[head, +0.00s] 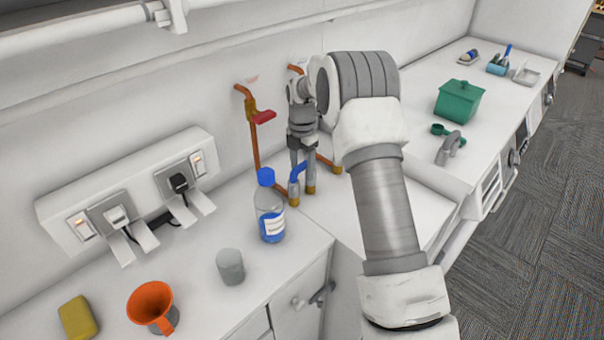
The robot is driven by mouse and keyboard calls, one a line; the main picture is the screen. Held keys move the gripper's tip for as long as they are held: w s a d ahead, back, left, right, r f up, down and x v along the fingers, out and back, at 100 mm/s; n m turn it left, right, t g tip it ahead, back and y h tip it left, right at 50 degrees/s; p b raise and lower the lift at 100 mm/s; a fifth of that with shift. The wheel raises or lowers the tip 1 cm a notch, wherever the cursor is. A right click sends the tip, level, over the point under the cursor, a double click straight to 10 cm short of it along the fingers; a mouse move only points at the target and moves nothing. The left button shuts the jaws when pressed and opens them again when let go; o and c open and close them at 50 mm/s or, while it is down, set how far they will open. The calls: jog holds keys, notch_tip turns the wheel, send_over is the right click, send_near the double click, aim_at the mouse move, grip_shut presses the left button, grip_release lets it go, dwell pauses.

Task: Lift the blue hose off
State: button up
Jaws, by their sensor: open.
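The blue hose (299,170) shows as a short bent piece between and around the fingers of my gripper (302,194). My gripper points down at the back of the counter, with its two grey, brown-tipped fingers apart. The fingers and wrist cover part of the hose, so I cannot tell whether they touch it or where its ends sit. A copper pipe (256,150) with a red lever (264,117) rises along the wall left of my gripper. Another copper pipe (295,69) shows behind my wrist, mostly hidden.
A blue-capped bottle (270,212) stands close left of my gripper. A grey cup (230,266), orange funnel (150,302) and yellow sponge (78,318) are nearer. A green box (459,101) and tap (449,148) are right of my arm. Counter right of my gripper is partly clear.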

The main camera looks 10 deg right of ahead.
notch_tip(320, 180, down, 4)
jog(key=shift+f+p, duration=0.2)
jog(key=shift+p, duration=0.25)
grip_shut()
